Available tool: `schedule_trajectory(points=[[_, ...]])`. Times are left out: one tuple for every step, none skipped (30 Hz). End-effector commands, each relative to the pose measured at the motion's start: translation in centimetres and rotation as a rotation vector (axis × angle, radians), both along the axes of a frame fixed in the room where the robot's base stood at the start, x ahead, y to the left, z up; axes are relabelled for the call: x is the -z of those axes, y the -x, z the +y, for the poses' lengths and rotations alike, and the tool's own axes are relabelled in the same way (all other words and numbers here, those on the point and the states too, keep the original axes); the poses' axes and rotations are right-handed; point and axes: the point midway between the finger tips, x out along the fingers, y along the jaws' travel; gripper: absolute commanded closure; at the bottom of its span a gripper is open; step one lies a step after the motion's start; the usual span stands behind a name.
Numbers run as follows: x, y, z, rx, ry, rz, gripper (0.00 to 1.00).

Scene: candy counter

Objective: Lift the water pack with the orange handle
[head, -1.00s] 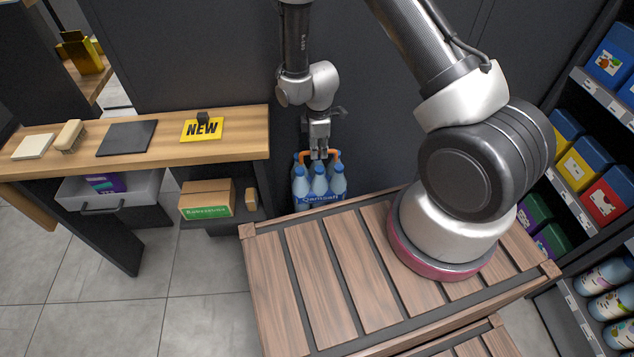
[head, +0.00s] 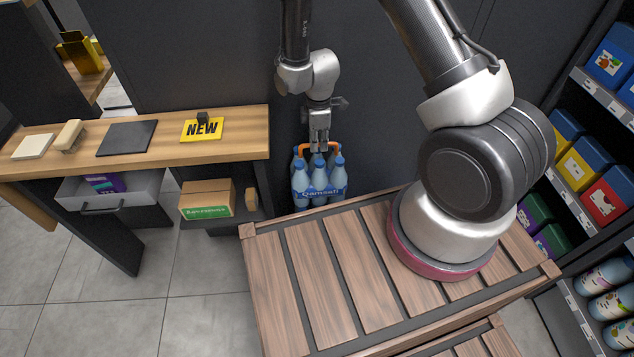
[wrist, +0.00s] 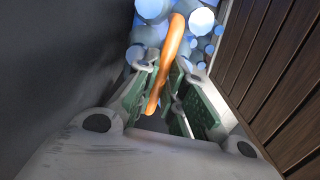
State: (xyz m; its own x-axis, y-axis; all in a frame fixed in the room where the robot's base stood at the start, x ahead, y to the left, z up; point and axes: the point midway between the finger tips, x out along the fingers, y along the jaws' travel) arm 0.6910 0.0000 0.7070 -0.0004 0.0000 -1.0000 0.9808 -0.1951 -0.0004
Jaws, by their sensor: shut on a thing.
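The water pack (head: 318,184) is a bundle of several blue bottles with a blue label band and an orange handle (head: 333,147) on top. It hangs upright between the wooden counter and the dark wall panel. My gripper (head: 318,147) is above the pack, shut on the orange handle. In the wrist view the handle (wrist: 170,60) runs between the two green-padded fingers (wrist: 168,110), with bottle tops (wrist: 150,32) beyond it. The bottom of the pack is partly hidden behind the counter edge.
A slatted wooden crate top (head: 330,270) lies in front of the pack. A wooden desk (head: 230,148) with a NEW sign (head: 202,129) stands to the left, with a cardboard box (head: 207,198) on its lower shelf. Shelves of goods (head: 590,165) stand at the right.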

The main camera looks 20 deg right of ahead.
Motion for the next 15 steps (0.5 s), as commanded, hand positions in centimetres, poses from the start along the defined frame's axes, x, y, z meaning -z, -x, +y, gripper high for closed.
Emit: schedule_trajectory(points=[[-0.3, -0.1, 0.0, 0.000, -0.001, -0.003, 1.00], [-0.4, -0.1, 0.0, 0.000, -0.001, -0.003, 1.00], [-0.5, -0.1, 0.0, 0.000, -0.001, -0.003, 1.00], [-0.6, -0.1, 0.1, 0.000, -0.001, -0.003, 1.00], [-0.7, -0.1, 0.1, 0.000, -0.001, -0.003, 1.00], [-0.8, -0.1, 0.1, 0.000, -0.001, -0.003, 1.00], [-0.9, -0.1, 0.1, 0.000, -0.001, -0.003, 1.00], [-1.0, -0.1, 0.0, 0.000, -0.001, -0.003, 1.00], [-1.1, -0.1, 0.0, 0.000, -0.001, -0.003, 1.00], [-1.2, -0.1, 0.0, 0.000, -0.001, -0.003, 1.00], [-1.3, -0.1, 0.0, 0.000, -0.001, -0.002, 1.00], [-1.4, -0.1, 0.0, 0.000, -0.001, -0.002, 1.00], [-1.5, -0.1, 0.0, 0.000, -0.001, -0.002, 1.00], [-1.6, -0.1, 0.0, 0.000, -0.001, -0.002, 1.00], [-1.7, -0.1, 0.0, 0.000, 0.000, -0.003, 1.00]])
